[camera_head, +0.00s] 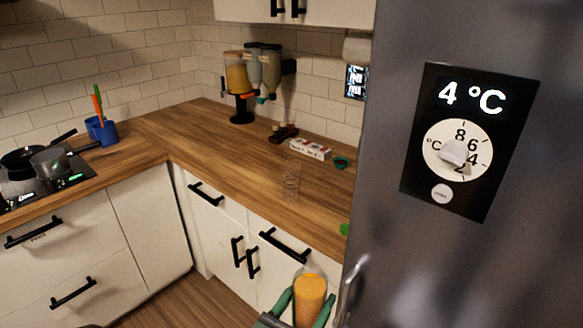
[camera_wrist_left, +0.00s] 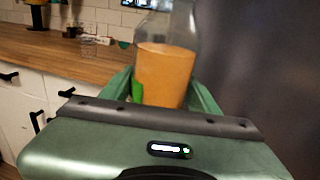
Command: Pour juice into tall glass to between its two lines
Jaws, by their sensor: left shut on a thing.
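My left gripper (camera_head: 304,306), green, is shut on a clear juice bottle (camera_head: 311,297) with orange juice in it. It holds the bottle roughly upright in front of the counter's drawers, at the bottom of the head view. In the left wrist view the bottle (camera_wrist_left: 166,72) stands between the fingers, with clear space above the juice and its top cut off. The tall glass (camera_head: 291,183), clear and empty-looking, stands near the counter's front edge. It also shows in the left wrist view (camera_wrist_left: 88,47), left of the bottle. Its lines are too small to tell. My right gripper is not in view.
The wooden counter (camera_head: 228,163) is clear around the glass. A bright green item (camera_head: 344,229) lies by the grey fridge (camera_head: 450,270), which bounds the right.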

